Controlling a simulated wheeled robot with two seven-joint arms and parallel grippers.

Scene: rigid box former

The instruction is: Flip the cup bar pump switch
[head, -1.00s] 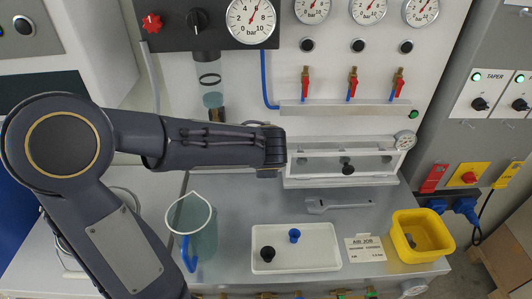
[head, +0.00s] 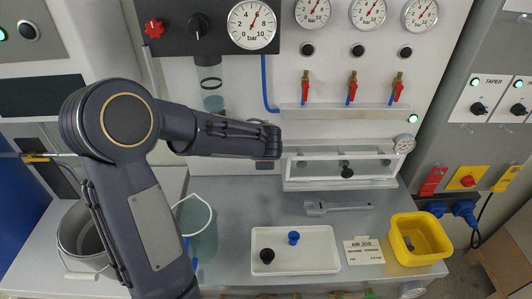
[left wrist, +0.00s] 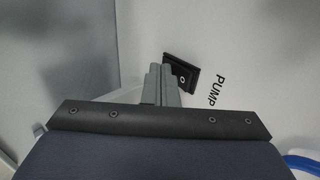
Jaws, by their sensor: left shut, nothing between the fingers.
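The pump switch (left wrist: 182,74) is a small black rocker in a black frame on a pale panel, with the word PUMP printed beside it in the left wrist view. My left gripper (left wrist: 162,84) is shut and empty, with its grey fingers pointing at the panel. The fingertips overlap the lower left part of the switch in this view; I cannot tell whether they touch it. Part of the switch is hidden behind them. In the head view my left arm reaches across to the panel; I cannot make out the fingers or the switch there. My right gripper is not in view.
A clear jug (head: 200,232) and a metal bucket (head: 80,238) stand near my left arm. A white tray (head: 318,262) with two small cups, a wrench (head: 335,207) and a yellow bin (head: 398,252) lie on the bench. Gauges and red-handled valves (head: 352,88) line the panel.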

